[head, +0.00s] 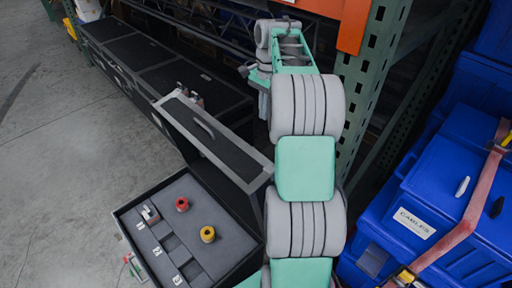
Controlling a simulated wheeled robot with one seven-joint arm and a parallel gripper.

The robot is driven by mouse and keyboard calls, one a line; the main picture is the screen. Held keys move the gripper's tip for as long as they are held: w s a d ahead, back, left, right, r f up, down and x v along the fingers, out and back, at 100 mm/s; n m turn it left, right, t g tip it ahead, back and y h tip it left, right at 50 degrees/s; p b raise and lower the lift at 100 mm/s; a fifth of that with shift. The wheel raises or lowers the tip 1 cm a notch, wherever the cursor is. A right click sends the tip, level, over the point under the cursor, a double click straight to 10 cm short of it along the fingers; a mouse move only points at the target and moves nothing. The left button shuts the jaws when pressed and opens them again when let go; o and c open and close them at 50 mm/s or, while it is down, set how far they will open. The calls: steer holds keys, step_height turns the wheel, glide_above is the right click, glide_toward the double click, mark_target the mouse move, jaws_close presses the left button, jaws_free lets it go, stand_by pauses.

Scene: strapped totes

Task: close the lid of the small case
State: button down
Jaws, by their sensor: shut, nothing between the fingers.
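The small case (187,236) is open at the lower left of the head view. Its grey insert holds a red ring (182,204) and a yellow ring (207,234), with several numbered slots along the left. Its lid (215,140), a black panel with a grey frame, stands raised and tilted along the far side of the case. My gripper (248,71) is small in the picture, beyond the lid at the upper middle, apart from it. It is shut and empty, and partly hidden by my arm.
A row of long black cases (150,55) lies behind the lid. A green rack post (362,85) with an orange beam (350,25) stands right of my arm. Strapped blue totes (440,190) fill the right side. The concrete floor (60,150) at left is clear.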

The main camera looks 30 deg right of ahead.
steer(key=s+a+f, duration=0.1)
steer(key=a+f, duration=0.3)
steer(key=f, duration=0.7)
steer(key=shift+f, duration=0.1)
